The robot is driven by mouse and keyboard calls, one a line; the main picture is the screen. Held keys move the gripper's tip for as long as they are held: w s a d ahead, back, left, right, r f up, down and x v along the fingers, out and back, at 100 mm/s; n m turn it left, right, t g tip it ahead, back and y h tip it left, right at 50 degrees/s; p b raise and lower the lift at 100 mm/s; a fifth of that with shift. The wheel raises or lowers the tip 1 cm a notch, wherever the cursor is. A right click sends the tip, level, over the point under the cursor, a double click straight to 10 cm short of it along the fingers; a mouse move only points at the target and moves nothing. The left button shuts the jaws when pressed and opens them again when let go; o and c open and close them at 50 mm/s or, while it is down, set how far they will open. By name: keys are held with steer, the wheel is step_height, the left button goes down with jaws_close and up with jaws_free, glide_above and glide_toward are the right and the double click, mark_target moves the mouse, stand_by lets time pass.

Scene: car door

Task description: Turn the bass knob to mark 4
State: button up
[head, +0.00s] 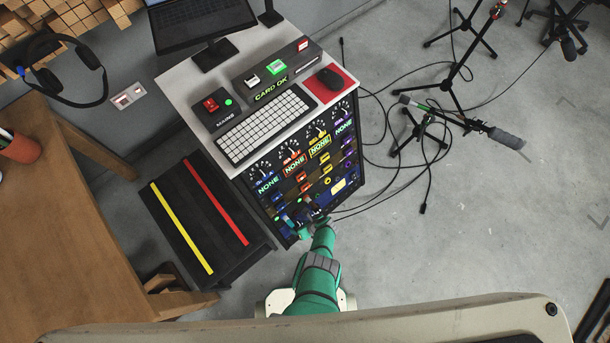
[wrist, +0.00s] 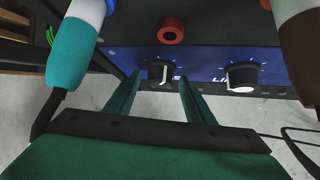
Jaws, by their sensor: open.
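In the wrist view, a black knob (wrist: 160,72) with a pale pointer line sits low on a blue panel (wrist: 215,62). Its pointer is close to upright in the picture. Its label is mostly hidden, so I cannot read it as bass, and no mark numbers are legible. My gripper (wrist: 159,80) is open, with one green finger on each side of this knob; I cannot tell whether they touch it. In the head view, my gripper (head: 304,216) is at the lower front of the rack (head: 262,205), and the knob is too small to make out.
A second black knob (wrist: 241,77) is to the right. A teal-and-white plug (wrist: 76,45) and a brown-and-white plug (wrist: 298,38) hang close on either side. A red socket (wrist: 171,30) is above. A black step (head: 205,220) stands left of the rack; cables (head: 400,150) lie right.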

steer(key=v, duration=1)
steer(key=shift+s+r, duration=0.2)
steer(key=shift+r, duration=0.05)
stand_by(0.4)
